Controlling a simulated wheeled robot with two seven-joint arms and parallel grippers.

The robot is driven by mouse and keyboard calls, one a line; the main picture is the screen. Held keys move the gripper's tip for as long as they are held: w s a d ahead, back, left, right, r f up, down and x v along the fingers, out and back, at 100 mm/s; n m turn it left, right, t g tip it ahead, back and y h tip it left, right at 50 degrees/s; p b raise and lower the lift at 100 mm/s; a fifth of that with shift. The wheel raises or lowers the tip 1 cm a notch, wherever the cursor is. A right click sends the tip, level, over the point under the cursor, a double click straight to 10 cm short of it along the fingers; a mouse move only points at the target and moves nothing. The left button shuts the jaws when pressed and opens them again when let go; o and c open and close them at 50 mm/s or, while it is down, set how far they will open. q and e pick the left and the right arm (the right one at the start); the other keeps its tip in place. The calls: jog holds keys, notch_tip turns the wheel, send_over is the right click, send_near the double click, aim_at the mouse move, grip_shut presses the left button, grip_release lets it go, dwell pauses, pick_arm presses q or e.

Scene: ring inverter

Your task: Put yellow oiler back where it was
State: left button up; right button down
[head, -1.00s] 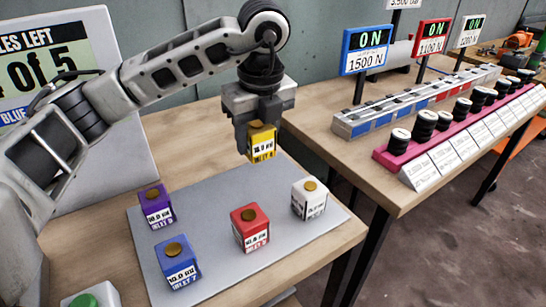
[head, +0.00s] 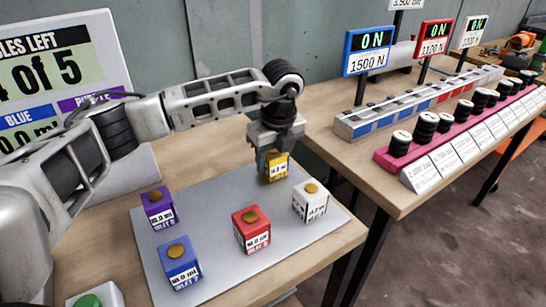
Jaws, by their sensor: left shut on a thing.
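The yellow oiler (head: 278,168) is a small yellow block with a white label. My left gripper (head: 270,158) is shut on it, pointing down, above or at the back part of the grey mat (head: 215,190); I cannot tell whether the oiler touches the mat. On the mat stand a purple oiler (head: 157,208), a blue oiler (head: 178,266), a red oiler (head: 251,229) and a white oiler (head: 310,202), each with a brownish round cap. The white one is to the front right of the yellow one. My right gripper is not in view.
A sign (head: 60,90) reading "4 of 5" stands at the left, behind my left arm. A green button (head: 88,301) is at the front left. A second table (head: 400,190) at the right carries a pink rack (head: 395,158) of black cylinders. The mat's middle is partly clear.

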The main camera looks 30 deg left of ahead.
aim_at(277, 155)
pick_arm(q)
jog(key=shift+f, duration=0.2)
jog(key=o, duration=1)
jog(key=shift+o, duration=0.2)
jog(key=shift+r, duration=0.1)
jog(key=r, duration=0.4)
jog(key=d+r, duration=0.1)
jog(key=r, duration=0.3)
jog(key=s+r, duration=0.1)
jog(key=r, duration=0.3)
jog(key=shift+d+r, duration=0.1)
jog(key=shift+d, duration=0.15)
